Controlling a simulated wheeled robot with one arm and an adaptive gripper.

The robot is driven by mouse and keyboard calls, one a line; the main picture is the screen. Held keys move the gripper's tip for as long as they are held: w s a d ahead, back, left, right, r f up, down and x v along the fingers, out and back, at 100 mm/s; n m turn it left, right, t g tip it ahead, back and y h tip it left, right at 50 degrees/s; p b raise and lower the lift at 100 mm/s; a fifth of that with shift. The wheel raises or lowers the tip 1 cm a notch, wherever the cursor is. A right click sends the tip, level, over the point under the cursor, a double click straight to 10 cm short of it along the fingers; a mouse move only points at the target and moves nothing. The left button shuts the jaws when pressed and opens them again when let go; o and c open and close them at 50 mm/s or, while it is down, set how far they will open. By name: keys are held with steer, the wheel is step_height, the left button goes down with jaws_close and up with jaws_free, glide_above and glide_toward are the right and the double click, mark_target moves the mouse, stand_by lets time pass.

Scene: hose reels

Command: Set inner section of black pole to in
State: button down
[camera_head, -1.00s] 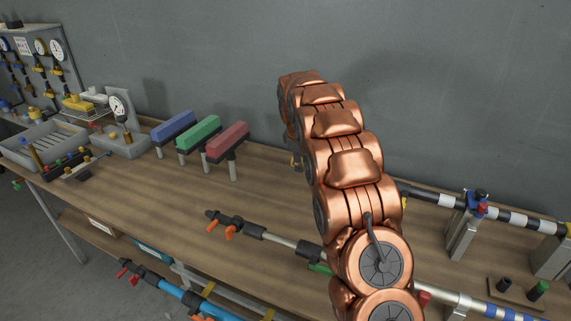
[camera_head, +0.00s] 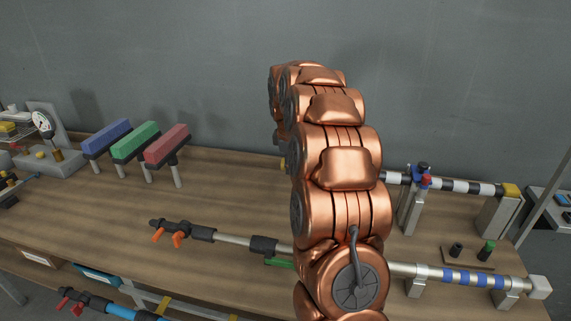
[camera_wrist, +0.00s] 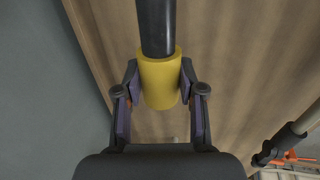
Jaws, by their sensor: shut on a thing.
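In the wrist view, a black rod (camera_wrist: 156,25) runs down from the top edge into a yellow sleeve (camera_wrist: 160,82). My gripper (camera_wrist: 160,90) is shut on this yellow sleeve, one finger on each side. In the head view, a black-and-white banded pole (camera_head: 456,186) lies level at the back right, on a grey post with a red and blue clamp (camera_head: 421,178). My gripper is mostly hidden behind the arm there, so how far the inner section extends cannot be seen.
A silver pole (camera_head: 232,240) with orange levers and blue bands lies along the bench front. Blue, green and red blocks (camera_head: 166,146) stand on posts at left. A small board with black and green pegs (camera_head: 487,251) is at right. A grey wall stands behind.

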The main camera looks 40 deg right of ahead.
steer(key=shift+s+d+f, duration=0.1)
steer(key=shift+s+d, duration=0.05)
steer(key=c, duration=0.7)
jaws_free()
steer(key=v, duration=1.2)
